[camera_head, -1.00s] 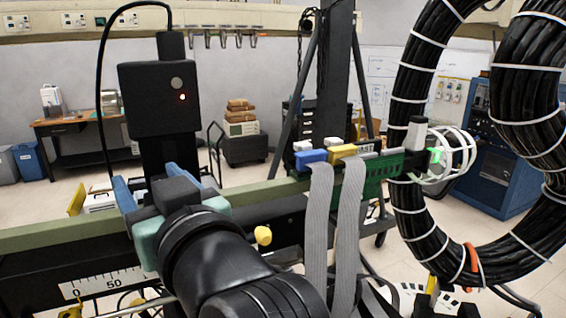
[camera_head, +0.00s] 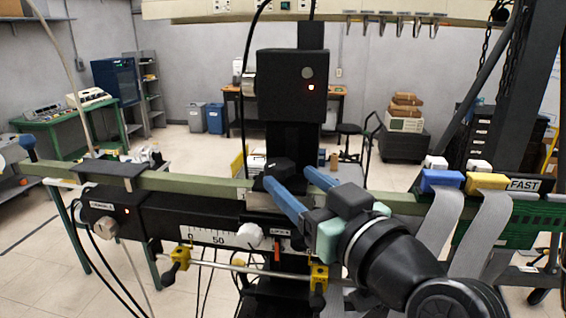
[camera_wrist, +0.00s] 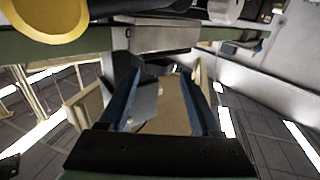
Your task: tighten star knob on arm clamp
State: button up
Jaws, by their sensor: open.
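A dark faceted knob-like piece (camera_head: 281,168) sits on the rail at the foot of the black column; I take it for the star knob on the arm clamp, but its lobes are not clear. A pale clamp block (camera_head: 268,201) is below it. My gripper (camera_head: 290,177) is open, its two blue fingers pointing at this spot from the lower right. In the wrist view, my gripper (camera_wrist: 163,62) has its fingers apart, with a dark angular piece (camera_wrist: 148,88) seen between them. I cannot tell whether either finger touches it.
The greenish rail (camera_head: 190,183) crosses the view. A black camera-like box (camera_head: 293,85) tops the column. A white knob (camera_head: 250,235) and yellow rod clamps (camera_head: 318,278) are below. Grey straps (camera_head: 437,222) hang at right. A yellow disc (camera_wrist: 45,14) is near the wrist camera.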

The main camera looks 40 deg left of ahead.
aim_at(286, 174)
jog(key=x, duration=0.5)
jog(key=shift+w+a+p, duration=0.1)
jog(key=shift+a+p, duration=0.05)
jog(key=shift+p, duration=0.2)
grip_shut()
